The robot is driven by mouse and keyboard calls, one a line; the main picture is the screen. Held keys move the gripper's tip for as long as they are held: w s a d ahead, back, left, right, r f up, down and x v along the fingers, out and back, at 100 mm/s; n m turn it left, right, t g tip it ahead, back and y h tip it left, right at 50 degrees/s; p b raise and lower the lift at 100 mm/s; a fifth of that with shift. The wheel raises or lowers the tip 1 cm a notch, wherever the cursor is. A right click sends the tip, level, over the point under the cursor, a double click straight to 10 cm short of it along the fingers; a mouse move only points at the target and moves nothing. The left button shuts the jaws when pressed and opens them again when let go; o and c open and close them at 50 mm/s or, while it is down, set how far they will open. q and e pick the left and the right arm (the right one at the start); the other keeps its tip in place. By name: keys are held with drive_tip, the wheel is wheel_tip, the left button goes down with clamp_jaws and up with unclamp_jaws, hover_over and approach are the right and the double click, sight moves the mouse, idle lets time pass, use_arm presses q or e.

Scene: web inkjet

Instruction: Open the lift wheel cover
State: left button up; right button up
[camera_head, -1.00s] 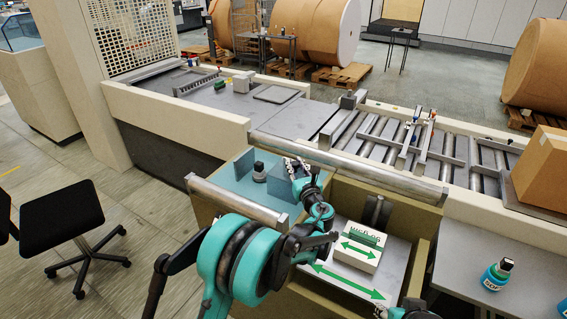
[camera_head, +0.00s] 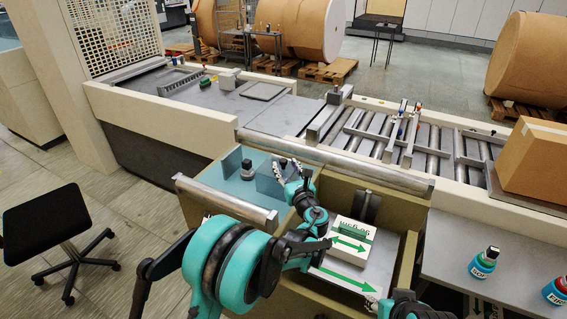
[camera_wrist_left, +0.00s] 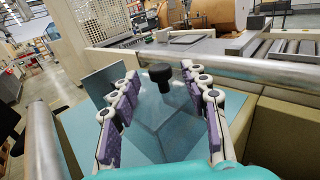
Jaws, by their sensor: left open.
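A teal panel (camera_head: 225,172) lies in the left bay of the machine, with a black knob (camera_head: 246,164) on a grey base and a grey-blue upright plate beside it. I cannot tell for certain which part is the lift wheel cover. My left gripper (camera_head: 283,168) is over this bay, just right of the knob. In the left wrist view the black knob (camera_wrist_left: 160,73) shows between the spread fingers of the left gripper (camera_wrist_left: 160,84), apart from them, with nothing held. My right gripper (camera_head: 372,302) is partly in view at the bottom edge; its fingers are unclear.
A white block marked with green arrows (camera_head: 350,240) sits in the right bay. Metal rollers (camera_head: 335,165) run along the bays' far edge. Bottles (camera_head: 483,262) stand on the grey shelf at right, below a cardboard box (camera_head: 535,160). A black stool (camera_head: 45,222) stands at left.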

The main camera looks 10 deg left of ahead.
use_arm(q)
drive_tip(key=v, duration=0.8)
drive_tip(key=shift+s, duration=0.25)
drive_tip(key=s+a+n+g, duration=0.1)
drive_tip(key=a+n, duration=0.1)
drive_tip(key=a, duration=0.1)
drive_tip(key=s+a+n+g, duration=0.1)
drive_tip(key=s+a+n, duration=0.1)
drive_tip(key=a+n, duration=0.1)
drive_tip(key=s+a+n+g+b, duration=0.1)
drive_tip(key=s+a+n, duration=0.1)
drive_tip(key=a+n, duration=0.1)
drive_tip(key=shift+g, duration=0.4)
drive_tip(key=s+a+f+n+g+h, duration=0.25)
drive_tip(key=s+a+n, duration=0.25)
drive_tip(key=s+n, duration=0.35)
drive_tip(key=s+d+f+n+g+h+b, duration=0.1)
drive_tip(key=s+f+n+h, duration=0.1)
drive_tip(key=s+n, duration=0.5)
drive_tip(key=s+f+n+g+h+b, duration=0.1)
drive_tip(key=s+f+n+g+h, duration=0.1)
drive_tip(key=s+n, duration=0.5)
drive_tip(key=s+f+h, duration=0.1)
drive_tip(key=s, duration=0.3)
drive_tip(key=shift+s+d+f, duration=0.3)
drive_tip(key=shift+d+f, duration=0.05)
drive_tip(key=shift+d, duration=0.05)
